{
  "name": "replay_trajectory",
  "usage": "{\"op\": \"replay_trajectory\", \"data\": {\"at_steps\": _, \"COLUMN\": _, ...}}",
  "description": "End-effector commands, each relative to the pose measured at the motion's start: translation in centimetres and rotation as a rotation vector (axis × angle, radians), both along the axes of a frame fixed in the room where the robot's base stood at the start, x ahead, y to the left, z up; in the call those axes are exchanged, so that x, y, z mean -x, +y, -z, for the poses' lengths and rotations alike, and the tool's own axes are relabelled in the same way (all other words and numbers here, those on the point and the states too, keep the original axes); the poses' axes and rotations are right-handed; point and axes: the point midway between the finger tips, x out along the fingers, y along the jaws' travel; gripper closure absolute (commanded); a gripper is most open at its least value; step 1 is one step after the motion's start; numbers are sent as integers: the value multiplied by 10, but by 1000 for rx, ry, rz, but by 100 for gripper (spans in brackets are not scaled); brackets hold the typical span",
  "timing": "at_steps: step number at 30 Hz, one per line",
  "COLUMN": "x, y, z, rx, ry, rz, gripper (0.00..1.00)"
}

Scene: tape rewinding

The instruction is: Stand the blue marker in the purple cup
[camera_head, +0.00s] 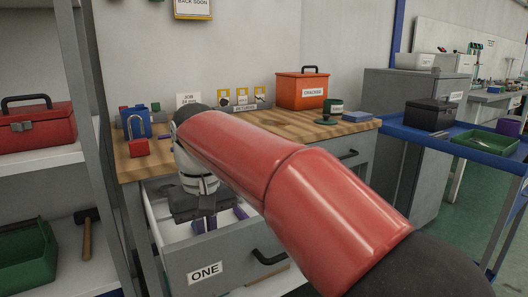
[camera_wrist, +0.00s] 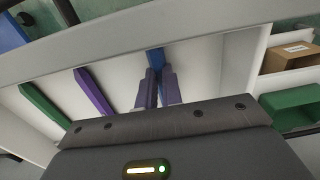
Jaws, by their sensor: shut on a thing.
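My gripper (camera_head: 208,222) reaches down into the open drawer (camera_head: 207,255) labelled ONE. A purple marker (camera_wrist: 94,91) and a green marker (camera_wrist: 46,110) lie on the drawer floor to the left in that view. A purple cup (camera_head: 509,126) stands on the blue cart at the far right, apart from my gripper.
The wooden worktop (camera_head: 265,127) above the drawer holds an orange toolbox (camera_head: 302,90), a padlock and small items. The blue cart (camera_head: 400,128) holds a black box (camera_head: 430,114) and a green tray (camera_head: 484,144). A shelf with a red toolbox (camera_head: 38,127) stands left.

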Motion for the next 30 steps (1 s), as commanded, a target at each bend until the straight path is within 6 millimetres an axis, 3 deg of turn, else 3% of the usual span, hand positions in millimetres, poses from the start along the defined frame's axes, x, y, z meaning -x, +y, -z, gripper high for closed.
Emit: {"op": "replay_trajectory", "data": {"at_steps": 30, "x": 0, "y": 0, "z": -73, "rx": -1, "ry": -1, "rz": 0, "gripper": 100}}
